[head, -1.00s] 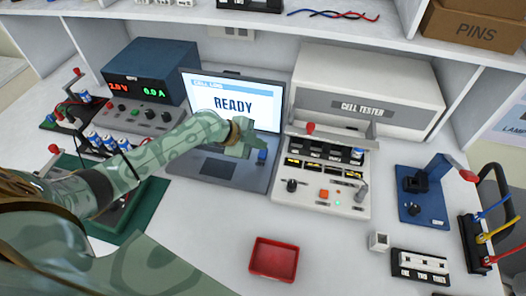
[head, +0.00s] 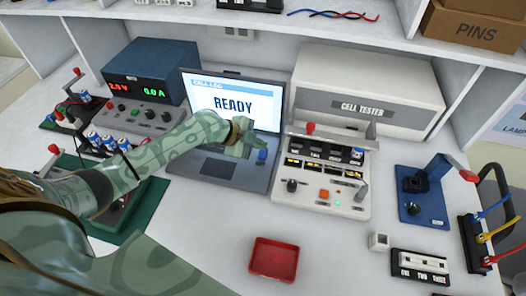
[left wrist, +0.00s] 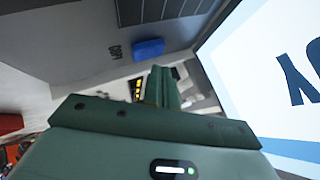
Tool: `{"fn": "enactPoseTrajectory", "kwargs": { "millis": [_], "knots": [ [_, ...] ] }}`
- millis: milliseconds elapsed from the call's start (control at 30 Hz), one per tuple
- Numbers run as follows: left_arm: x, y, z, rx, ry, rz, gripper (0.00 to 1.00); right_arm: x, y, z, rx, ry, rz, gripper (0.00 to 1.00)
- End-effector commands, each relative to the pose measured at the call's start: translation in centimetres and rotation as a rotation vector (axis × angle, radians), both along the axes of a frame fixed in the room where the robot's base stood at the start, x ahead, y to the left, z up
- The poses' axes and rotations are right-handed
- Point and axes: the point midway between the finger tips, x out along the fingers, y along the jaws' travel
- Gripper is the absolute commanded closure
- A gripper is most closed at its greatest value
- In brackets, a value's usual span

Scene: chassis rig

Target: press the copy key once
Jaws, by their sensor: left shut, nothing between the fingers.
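The copy key is a blue key (head: 262,156) at the right of the laptop's deck. In the left wrist view it is a blue block (left wrist: 148,49) beside small lettering that seems to read COPY. The laptop (head: 216,168) is open, and its screen shows CELL LOG and READY. My left gripper (head: 246,150) is shut and empty over the laptop's right side, just left of the copy key. In the left wrist view the closed fingers (left wrist: 164,86) appear apart from the key. My right gripper is not in view.
The cell tester (head: 370,85) and its control panel (head: 322,190) stand right of the laptop. A blue power supply (head: 150,75) is at the left. A red tray (head: 274,260) lies in front, with clear bench around it. A blue fixture (head: 422,195) stands at the right.

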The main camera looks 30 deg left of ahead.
Motion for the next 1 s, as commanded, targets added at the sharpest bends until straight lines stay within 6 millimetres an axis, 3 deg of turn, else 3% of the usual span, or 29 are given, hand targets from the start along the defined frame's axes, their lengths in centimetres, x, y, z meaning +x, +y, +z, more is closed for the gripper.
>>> {"fn": "enactPoseTrajectory", "kwargs": {
  "millis": [1000],
  "knots": [
    [0.0,0.0,-1.3,0.0,0.0,0.0,1.0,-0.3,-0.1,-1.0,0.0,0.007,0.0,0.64]
  ]
}}
